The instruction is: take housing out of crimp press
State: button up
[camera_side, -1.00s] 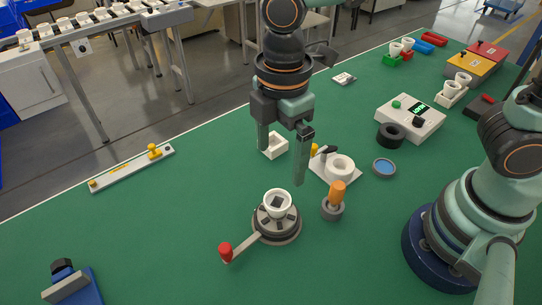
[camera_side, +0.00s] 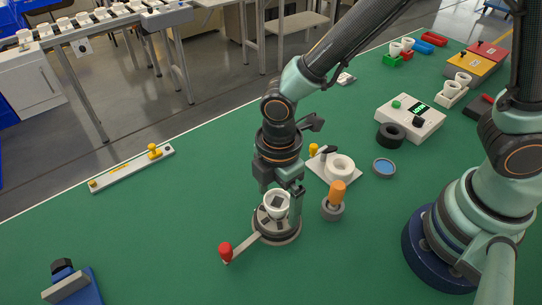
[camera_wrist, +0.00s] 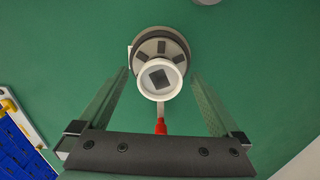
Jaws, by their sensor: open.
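The crimp press (camera_side: 277,232) is a round grey fixture with dark jaw pieces and a lever ending in a red knob (camera_side: 225,250). The white cup-shaped housing (camera_side: 275,211) sits upright in its centre with a dark square inside. The housing also shows in the wrist view (camera_wrist: 146,83), with the press (camera_wrist: 161,37) around and behind it. My gripper (camera_side: 281,207) is open and low over the press, one finger on each side of the housing. In the wrist view, gaps show between the housing and both fingers of my gripper (camera_wrist: 160,76).
An orange-handled tool (camera_side: 335,201) stands close right of the press. Behind it is a white plate fixture (camera_side: 340,171) with a ring and a black lever. A blue-topped round pad (camera_side: 384,167) lies further right. The green bench left of the press is clear up to the long rail (camera_side: 130,170).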

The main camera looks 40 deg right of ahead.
jog(key=shift+f, duration=0.35)
jog(key=shift+c, duration=0.3)
jog(key=c, duration=1.5)
notch_tip(320, 180, up, 24)
jog(key=shift+r, duration=0.25)
